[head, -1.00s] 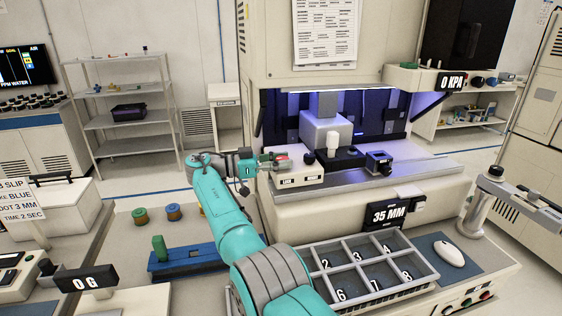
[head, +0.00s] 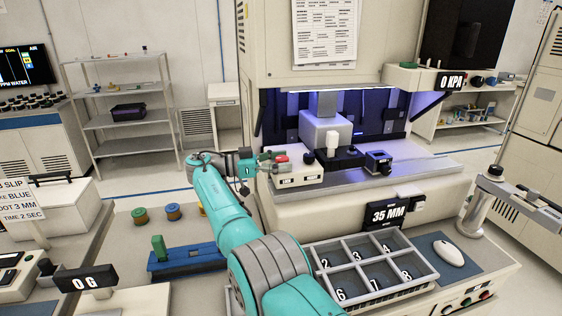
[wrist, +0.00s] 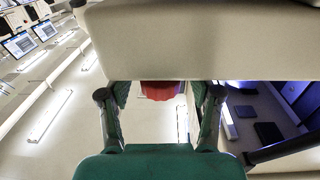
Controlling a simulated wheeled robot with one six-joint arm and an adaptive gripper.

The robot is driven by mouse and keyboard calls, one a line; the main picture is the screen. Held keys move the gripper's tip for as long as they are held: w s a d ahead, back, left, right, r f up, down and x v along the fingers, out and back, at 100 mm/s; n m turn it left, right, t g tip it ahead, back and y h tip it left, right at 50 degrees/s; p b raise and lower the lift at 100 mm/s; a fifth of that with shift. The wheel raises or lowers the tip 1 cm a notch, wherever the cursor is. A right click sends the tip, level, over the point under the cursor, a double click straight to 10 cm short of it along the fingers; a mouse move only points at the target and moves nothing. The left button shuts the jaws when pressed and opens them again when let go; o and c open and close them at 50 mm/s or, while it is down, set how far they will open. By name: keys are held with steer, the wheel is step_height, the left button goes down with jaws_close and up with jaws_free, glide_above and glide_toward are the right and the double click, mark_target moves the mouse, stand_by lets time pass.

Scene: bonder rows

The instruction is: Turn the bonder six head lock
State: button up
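A red knob (wrist: 160,90) shows in the wrist view just below the edge of a beige block (wrist: 210,40). I take it to be the head lock. My gripper (wrist: 160,98) is open, with one finger on each side of the knob and a gap on both sides. In the head view my gripper (head: 272,162) is at the left side of the bonder (head: 340,30), next to a small red part (head: 281,158). The fingers are small there, and contact cannot be told. The beige block hides part of the knob in the wrist view.
A cream control box (head: 298,180) sits right beside my gripper. The bonder's stage (head: 345,157) is lit behind it. A grey divided tray (head: 315,258) and a 35 MM display (head: 388,213) lie below and to the right. A blue fixture (head: 190,257) stands left of my arm.

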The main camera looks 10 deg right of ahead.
mark_target(281, 158)
step_height(281, 158, up, 10)
stand_by(0.7)
